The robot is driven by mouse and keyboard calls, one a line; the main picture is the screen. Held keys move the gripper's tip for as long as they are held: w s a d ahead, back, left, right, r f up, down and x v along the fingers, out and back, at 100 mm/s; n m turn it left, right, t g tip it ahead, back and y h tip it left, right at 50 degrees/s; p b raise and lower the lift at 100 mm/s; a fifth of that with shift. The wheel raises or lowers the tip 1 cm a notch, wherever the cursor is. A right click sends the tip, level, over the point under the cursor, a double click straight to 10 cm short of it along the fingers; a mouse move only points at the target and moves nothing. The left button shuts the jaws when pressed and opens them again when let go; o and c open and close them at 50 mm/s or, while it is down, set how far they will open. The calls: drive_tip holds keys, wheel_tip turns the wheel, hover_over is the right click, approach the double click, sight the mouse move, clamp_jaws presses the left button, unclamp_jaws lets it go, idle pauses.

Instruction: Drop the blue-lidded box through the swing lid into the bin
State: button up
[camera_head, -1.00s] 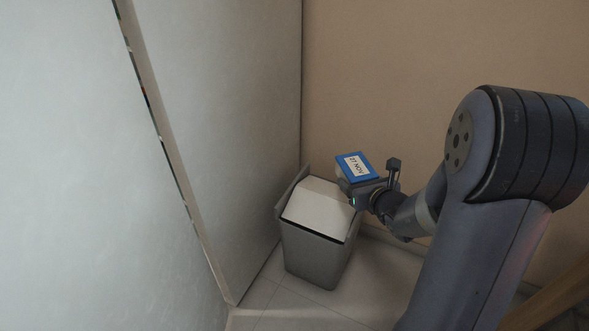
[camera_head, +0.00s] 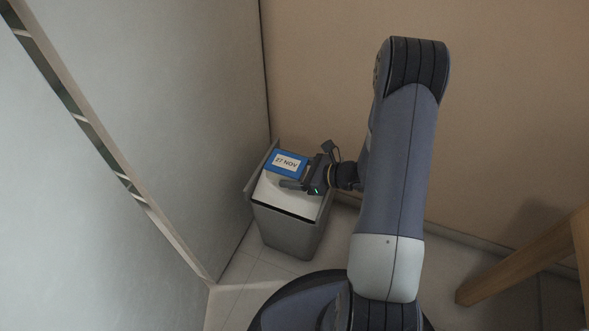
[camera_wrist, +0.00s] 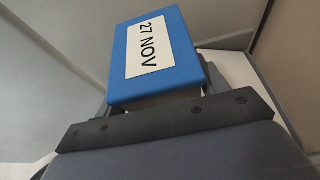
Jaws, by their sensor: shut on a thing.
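The blue-lidded box (camera_head: 287,163) carries a white label reading "27 NOV". It is over the white swing lid (camera_head: 296,204) of the grey bin (camera_head: 287,236), towards the back of the lid. My gripper (camera_head: 297,177) is shut on the box from the right. In the wrist view the box's blue lid (camera_wrist: 120,62) faces the camera, with a bit of its pale side below. Part of the white swing lid (camera_wrist: 238,78) shows behind it. The fingertips are mostly hidden, and I cannot tell whether the box touches the swing lid.
The bin stands in a corner between a grey panel (camera_head: 200,110) on the left and a tan wall (camera_head: 320,70) behind. A wooden leg (camera_head: 520,258) stands at the lower right. Tiled floor (camera_head: 238,290) shows in front of the bin.

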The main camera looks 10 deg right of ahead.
drive_tip(key=shift+f+b, duration=2.7)
drive_tip(key=shift+f, duration=1.3)
drive_tip(key=o, duration=1.3)
drive_tip(key=shift+c, duration=0.2)
drive_tip(key=shift+d, duration=0.1)
drive_tip(key=p+v, duration=0.3)
drive_tip(key=v, duration=0.7)
drive_tip(key=shift+s+d+r, duration=0.2)
drive_tip(key=shift+d, duration=0.05)
